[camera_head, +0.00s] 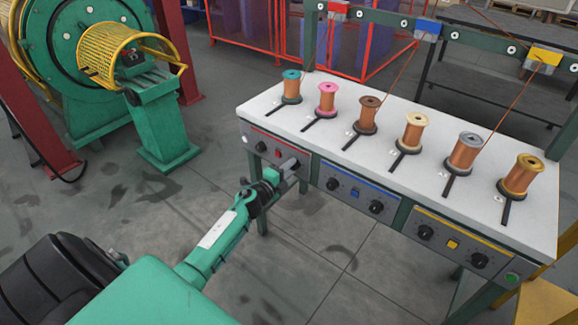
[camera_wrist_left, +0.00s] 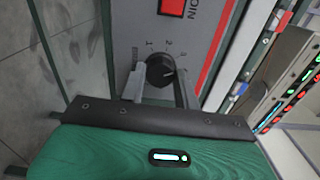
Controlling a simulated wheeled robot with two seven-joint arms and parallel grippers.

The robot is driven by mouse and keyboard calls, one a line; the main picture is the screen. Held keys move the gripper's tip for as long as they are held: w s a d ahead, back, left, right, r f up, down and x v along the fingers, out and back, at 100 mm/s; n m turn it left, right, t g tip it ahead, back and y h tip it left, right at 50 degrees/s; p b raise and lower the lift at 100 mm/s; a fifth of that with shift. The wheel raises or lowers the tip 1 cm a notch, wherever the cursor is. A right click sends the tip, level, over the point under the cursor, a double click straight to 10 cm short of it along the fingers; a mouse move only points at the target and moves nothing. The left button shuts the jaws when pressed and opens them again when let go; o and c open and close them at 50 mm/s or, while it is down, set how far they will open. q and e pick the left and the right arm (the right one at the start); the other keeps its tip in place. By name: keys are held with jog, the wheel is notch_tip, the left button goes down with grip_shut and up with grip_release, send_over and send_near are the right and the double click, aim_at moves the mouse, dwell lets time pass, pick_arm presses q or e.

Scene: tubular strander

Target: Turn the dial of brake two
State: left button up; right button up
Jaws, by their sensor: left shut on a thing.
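The dial of brake two (camera_wrist_left: 160,71) is a round black knob with a white pointer line and a scale around it. It sits on the grey panel with the red stripe (camera_head: 268,137), at that panel's right end in the head view. My left gripper (camera_head: 289,172) reaches this dial from the front, and its fingers hide most of it there. In the left wrist view the fingers of the left gripper (camera_wrist_left: 159,88) stand on either side of the knob, shut on it. The pointer is toward the right, near the 3. My right gripper is not in view.
Brake one's dial (camera_head: 261,147) and a red button (camera_head: 277,154) lie left of the gripper. The blue-striped panel (camera_head: 353,194) and the yellow-striped panel (camera_head: 452,244) continue to the right. Several copper spools stand on the white tabletop (camera_head: 400,170). Open floor lies in front.

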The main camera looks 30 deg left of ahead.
pick_arm(q)
jog(key=shift+n+p, duration=2.55)
jog(key=shift+n, duration=2.65)
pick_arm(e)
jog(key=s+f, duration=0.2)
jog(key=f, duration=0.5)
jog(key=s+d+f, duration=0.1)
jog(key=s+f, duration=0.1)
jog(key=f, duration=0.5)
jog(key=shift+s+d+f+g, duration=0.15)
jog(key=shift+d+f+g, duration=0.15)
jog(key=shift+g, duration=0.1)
pick_arm(q)
jog(key=o, duration=1)
jog(key=shift+c, duration=0.2)
